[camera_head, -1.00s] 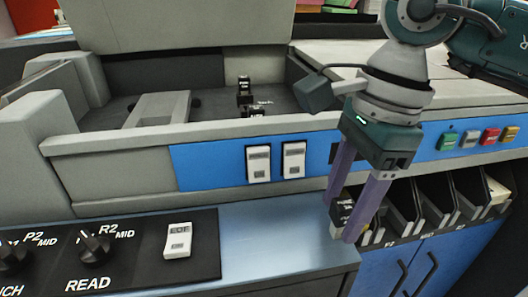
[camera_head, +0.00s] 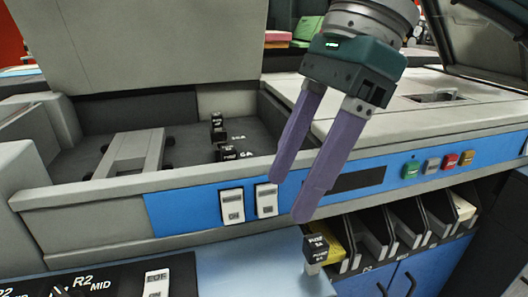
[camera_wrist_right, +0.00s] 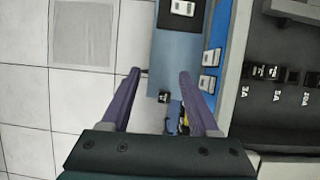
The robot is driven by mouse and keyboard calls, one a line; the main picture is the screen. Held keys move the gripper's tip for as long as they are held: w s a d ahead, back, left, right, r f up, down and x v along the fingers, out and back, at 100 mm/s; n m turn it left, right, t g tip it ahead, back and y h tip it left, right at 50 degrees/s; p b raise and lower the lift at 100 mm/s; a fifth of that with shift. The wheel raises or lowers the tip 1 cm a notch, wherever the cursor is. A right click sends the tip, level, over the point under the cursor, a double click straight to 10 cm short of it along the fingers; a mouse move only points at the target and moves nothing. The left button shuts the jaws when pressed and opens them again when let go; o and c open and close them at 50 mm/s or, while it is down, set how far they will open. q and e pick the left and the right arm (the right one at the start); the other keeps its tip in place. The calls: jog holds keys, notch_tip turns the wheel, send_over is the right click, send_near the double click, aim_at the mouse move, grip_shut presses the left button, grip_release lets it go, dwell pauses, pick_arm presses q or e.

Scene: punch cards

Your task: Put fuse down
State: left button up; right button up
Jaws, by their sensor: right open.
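A small black fuse with white lettering and a pale lower part (camera_head: 316,249) stands upright near the right end of the blue ledge (camera_head: 240,272). It also shows in the wrist view (camera_wrist_right: 164,97), between the lines of my fingers. My right gripper (camera_head: 288,199) is open and empty, above the fuse and apart from it, with its two purple fingers spread. The fingers also show in the wrist view (camera_wrist_right: 160,73). My left gripper is not in view.
Several other black fuses (camera_head: 227,153) stand in the machine's recessed bay. Two white switches (camera_head: 232,206) are on the blue front panel, with coloured buttons (camera_head: 411,169) to the right. Dark card bins (camera_head: 375,235) lie right of the fuse. The ledge left of the fuse is clear.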

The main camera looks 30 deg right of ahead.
jog(key=s+a+r+m+y, duration=0.1)
jog(key=a+r+y, duration=0.25)
jog(key=a, duration=0.35)
jog(key=s+a+r+m+y, duration=0.1)
jog(key=a+r+y, duration=0.2)
jog(key=a+y, duration=0.3)
jog(key=w+r+m+t+y, duration=0.2)
jog(key=r+m+t, duration=0.4)
jog(key=m+t, duration=0.15)
jog(key=w+r+m+t+y, duration=0.3)
jog(key=r+m+t, duration=0.3)
jog(key=r+m, duration=0.15)
jog(key=w+d+f+m+t+h, duration=0.2)
jog(key=d+f+m+h, duration=0.45)
jog(key=m+h, duration=0.4)
jog(key=w+d+f+m+t+h, duration=0.2)
jog(key=d+f+m+h, duration=0.5)
jog(key=m, duration=0.7)
jog(key=s+d+f+m+g+h, duration=0.1)
jog(key=s+f+m+g, duration=0.7)
jog(key=s+f+g, duration=0.6)
jog(key=s+f, duration=0.6)
jog(key=s, duration=0.1)
